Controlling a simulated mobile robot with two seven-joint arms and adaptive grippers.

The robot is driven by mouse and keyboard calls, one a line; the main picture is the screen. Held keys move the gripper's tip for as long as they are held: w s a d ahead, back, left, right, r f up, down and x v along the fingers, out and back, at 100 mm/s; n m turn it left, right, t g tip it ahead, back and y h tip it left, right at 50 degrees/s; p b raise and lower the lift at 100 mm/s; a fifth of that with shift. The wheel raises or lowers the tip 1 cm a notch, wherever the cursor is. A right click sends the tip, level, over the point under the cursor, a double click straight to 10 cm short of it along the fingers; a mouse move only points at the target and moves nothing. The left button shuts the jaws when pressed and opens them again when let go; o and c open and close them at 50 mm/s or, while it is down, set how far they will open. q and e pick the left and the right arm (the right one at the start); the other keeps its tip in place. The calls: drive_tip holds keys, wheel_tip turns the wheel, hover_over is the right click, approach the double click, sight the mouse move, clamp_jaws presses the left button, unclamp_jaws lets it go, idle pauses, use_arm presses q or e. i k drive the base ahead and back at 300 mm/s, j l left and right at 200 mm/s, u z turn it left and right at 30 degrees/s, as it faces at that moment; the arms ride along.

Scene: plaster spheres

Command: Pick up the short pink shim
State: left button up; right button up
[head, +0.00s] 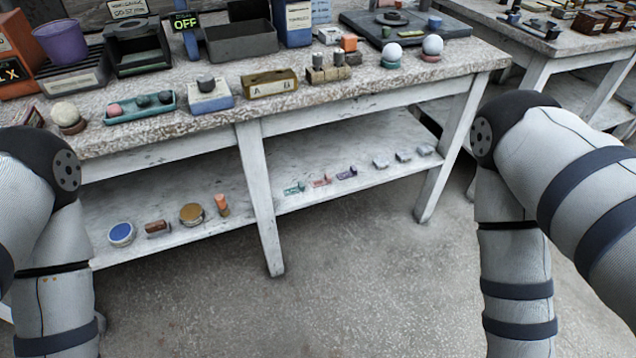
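A small pink piece (321,181) lies on the lower shelf of the near workbench, right of its middle leg; it looks like the pink shim, though its exact shape is too small to tell. A green piece (293,189) lies just left of it and a purple piece (346,173) just right of it. All three stand apart on the bare shelf. Both my arms hang down at the sides of the view, far from the shelf pieces. Neither gripper shows; both arms run out of the picture at the bottom.
Several small pale blocks (402,157) lie farther right on the shelf. A blue-topped disc (121,234) and an orange peg (222,204) are left of the middle leg (258,195). The benchtop (400,88) above is crowded. The floor (350,270) in front is clear.

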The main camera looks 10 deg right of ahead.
sight(327, 178)
drive_tip(key=u, duration=2)
drive_tip(key=z, duration=2.3)
drive_tip(key=i+l+u, duration=0.2)
drive_tip(key=i+u, duration=0.15)
drive_tip(key=i+l+u, duration=0.4)
drive_tip(key=j, duration=0.1)
